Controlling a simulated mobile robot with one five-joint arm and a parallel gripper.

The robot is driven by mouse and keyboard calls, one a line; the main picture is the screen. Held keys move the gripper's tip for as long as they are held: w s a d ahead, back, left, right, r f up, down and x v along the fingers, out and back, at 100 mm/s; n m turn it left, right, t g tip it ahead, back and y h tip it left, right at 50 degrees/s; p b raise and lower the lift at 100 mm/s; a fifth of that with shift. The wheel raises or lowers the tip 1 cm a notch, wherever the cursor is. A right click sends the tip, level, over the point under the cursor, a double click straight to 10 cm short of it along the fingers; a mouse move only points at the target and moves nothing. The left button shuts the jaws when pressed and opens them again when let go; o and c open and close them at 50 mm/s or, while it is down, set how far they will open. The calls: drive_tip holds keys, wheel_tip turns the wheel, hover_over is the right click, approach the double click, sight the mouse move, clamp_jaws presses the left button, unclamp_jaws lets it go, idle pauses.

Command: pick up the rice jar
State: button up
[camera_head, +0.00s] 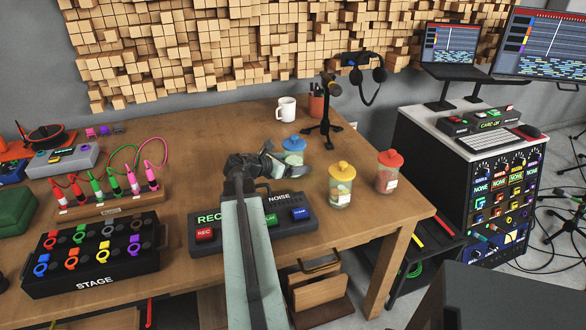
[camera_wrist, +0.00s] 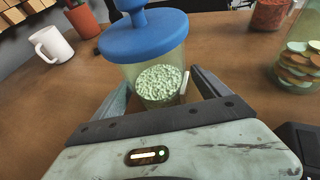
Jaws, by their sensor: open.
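A clear jar with a blue knobbed lid (camera_wrist: 145,38) holds small pale green-white grains (camera_wrist: 160,85) that look like rice. In the head view the same jar (camera_head: 293,145) stands on the wooden table, its lower part hidden behind my gripper (camera_head: 270,165). In the wrist view my gripper (camera_wrist: 163,95) is open, one finger on each side of the lower jar. The jar is upright. I cannot tell whether the fingers touch it. The jar's base is hidden by the gripper body.
A yellow-lidded jar (camera_head: 341,188) and a red-lidded jar (camera_head: 388,172) stand to the right. A white mug (camera_head: 286,109) and a microphone stand (camera_head: 325,125) are behind. A button box (camera_head: 205,234) lies under my arm. The table's front edge is close.

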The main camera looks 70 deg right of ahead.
sight(293, 136)
clamp_jaws()
idle(0.3)
wheel_tip(293, 136, up, 10)
drive_tip(key=p, duration=1)
drive_tip(key=shift+r+p, duration=0.25)
drive_tip(key=shift+p, duration=0.05)
